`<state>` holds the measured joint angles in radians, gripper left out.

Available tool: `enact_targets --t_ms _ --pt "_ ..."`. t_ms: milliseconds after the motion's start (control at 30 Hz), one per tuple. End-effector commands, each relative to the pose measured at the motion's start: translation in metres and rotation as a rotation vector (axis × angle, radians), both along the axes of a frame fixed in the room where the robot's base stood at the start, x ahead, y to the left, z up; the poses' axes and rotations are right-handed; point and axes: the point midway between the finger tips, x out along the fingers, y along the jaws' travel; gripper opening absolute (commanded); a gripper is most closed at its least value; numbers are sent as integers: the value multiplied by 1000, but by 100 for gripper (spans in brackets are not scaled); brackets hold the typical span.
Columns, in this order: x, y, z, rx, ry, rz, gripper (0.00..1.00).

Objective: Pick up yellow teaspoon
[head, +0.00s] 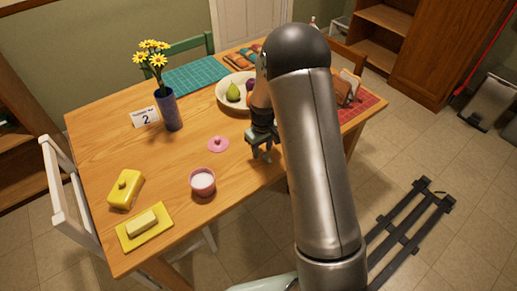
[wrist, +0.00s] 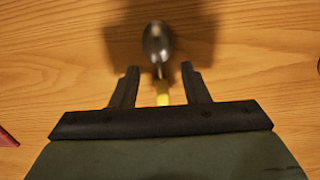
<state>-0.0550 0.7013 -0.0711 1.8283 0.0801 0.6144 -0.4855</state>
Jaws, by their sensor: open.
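The yellow teaspoon (wrist: 157,45) lies on the wooden table in the wrist view, its metal bowl pointing away from my gripper. Its yellow handle runs back between my fingers and under the gripper's body, where the rest is hidden. My gripper (wrist: 160,72) is open, with one finger on each side of the spoon's neck and a gap on both sides. In the head view my gripper (head: 262,156) points down at the table's near side, right of the pink lid. I cannot make out the spoon there.
A pink pot with white contents (head: 203,183), a pink lid (head: 218,144), a yellow butter dish (head: 130,238) and its yellow cover (head: 125,189) stand left of my gripper. A fruit bowl (head: 222,102) is behind it. A blue flower vase (head: 168,110) stands farther left.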

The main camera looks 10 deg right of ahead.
Motion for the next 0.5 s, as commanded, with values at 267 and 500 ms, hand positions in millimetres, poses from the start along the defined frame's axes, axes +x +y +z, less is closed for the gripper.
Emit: enact_targets --t_ms 267,500 --pt "0 0 0 0 0 0 0" --pt "0 0 0 0 0 0 0"
